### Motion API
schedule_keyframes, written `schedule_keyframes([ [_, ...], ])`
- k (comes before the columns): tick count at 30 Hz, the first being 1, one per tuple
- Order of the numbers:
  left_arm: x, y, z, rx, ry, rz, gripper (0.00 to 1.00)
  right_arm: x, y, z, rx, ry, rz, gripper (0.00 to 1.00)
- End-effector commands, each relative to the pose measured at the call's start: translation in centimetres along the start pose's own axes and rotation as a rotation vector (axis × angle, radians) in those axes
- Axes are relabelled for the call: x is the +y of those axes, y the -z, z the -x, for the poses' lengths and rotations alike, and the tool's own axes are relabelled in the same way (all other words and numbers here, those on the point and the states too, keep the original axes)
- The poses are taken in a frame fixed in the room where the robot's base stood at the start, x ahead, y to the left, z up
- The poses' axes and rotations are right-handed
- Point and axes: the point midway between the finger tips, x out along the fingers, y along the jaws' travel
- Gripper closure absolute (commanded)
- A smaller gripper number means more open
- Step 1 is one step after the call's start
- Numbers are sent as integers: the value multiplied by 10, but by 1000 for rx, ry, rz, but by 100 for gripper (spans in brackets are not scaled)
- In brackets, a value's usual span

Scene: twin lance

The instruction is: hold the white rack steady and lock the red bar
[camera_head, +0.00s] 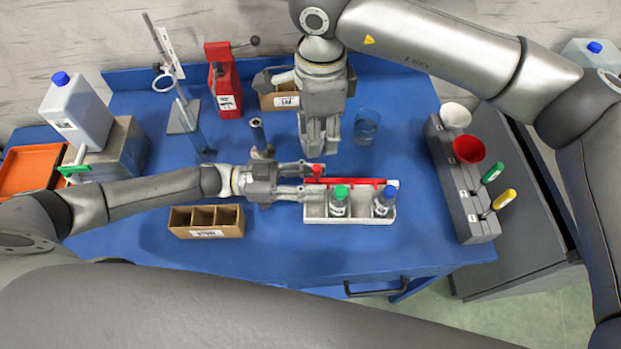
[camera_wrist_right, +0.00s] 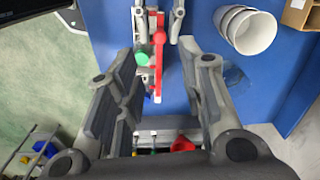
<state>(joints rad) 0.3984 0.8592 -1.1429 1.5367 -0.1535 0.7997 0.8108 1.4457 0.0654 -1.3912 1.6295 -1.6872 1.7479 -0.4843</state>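The white rack (camera_head: 350,216) stands on the blue table and holds a green-capped bottle (camera_head: 339,200) and a blue-capped bottle (camera_head: 384,201). The red bar (camera_head: 358,181) lies along its far side, with a red knob (camera_head: 318,171) at its left end. My left gripper (camera_head: 320,182) is at the rack's left end, its fingers spread either side of the knob end; contact with the rack is unclear. My right gripper (camera_head: 319,150) points down, above and behind the knob. In the right wrist view its fingers (camera_wrist_right: 160,88) are wide apart and empty, with the red bar (camera_wrist_right: 159,65) beyond them.
A clear glass (camera_head: 366,126) stands right of my right gripper. A cardboard divider box (camera_head: 207,231) is at the front left. A red press (camera_head: 224,85) and a small carton (camera_head: 280,100) stand behind. A grey tool holder (camera_head: 466,205) is at right. Table front is clear.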

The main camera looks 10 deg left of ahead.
Motion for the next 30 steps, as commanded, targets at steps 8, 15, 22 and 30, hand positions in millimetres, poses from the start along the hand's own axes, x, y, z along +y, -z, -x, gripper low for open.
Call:
schedule_keyframes([
  [8,0,0,0,0,0,0,100,0,0,0,0,0,0,64],
  [15,0,0,0,0,0,0,100,5,-8,-8,-50,-19,-4,90],
  [22,0,0,0,0,1,-1,100,32,-53,-35,-322,-113,-49,100],
  [30,0,0,0,-1,1,-1,100,64,-108,-46,-718,-247,-185,100],
])
